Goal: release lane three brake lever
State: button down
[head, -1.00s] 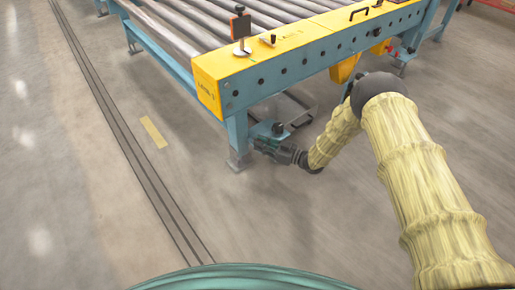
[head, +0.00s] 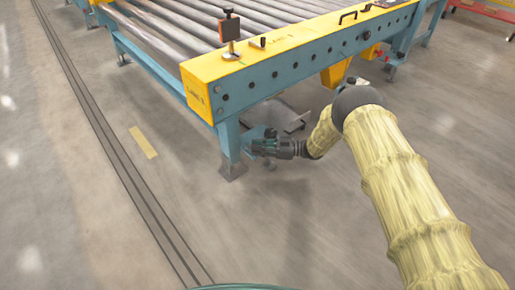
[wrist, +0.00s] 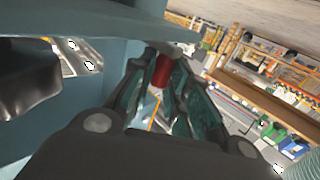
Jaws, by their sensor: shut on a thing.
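My gripper (head: 257,146) is low beside the near blue leg (head: 230,145) of the roller conveyor, below its yellow and blue end beam. In the wrist view my gripper (wrist: 160,92) is shut on a red cylindrical part (wrist: 162,71), which appears to be the brake lever's red grip. The rest of the lever is hidden behind the fingers and the blue frame. In the head view the gripped part is hidden by the gripper.
The yellow end beam (head: 300,42) carries a dark upright post (head: 229,30) with an orange plate. Another red part (head: 378,52) shows under the beam farther right. The floor in front is clear.

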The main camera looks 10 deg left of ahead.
jog(key=shift+w+d, duration=0.1)
jog(key=c, duration=1.6)
grip_release()
jog(key=shift+c, duration=0.2)
jog(key=w+d, duration=0.1)
jog(key=d, duration=1.1)
jog(key=shift+w, duration=0.35)
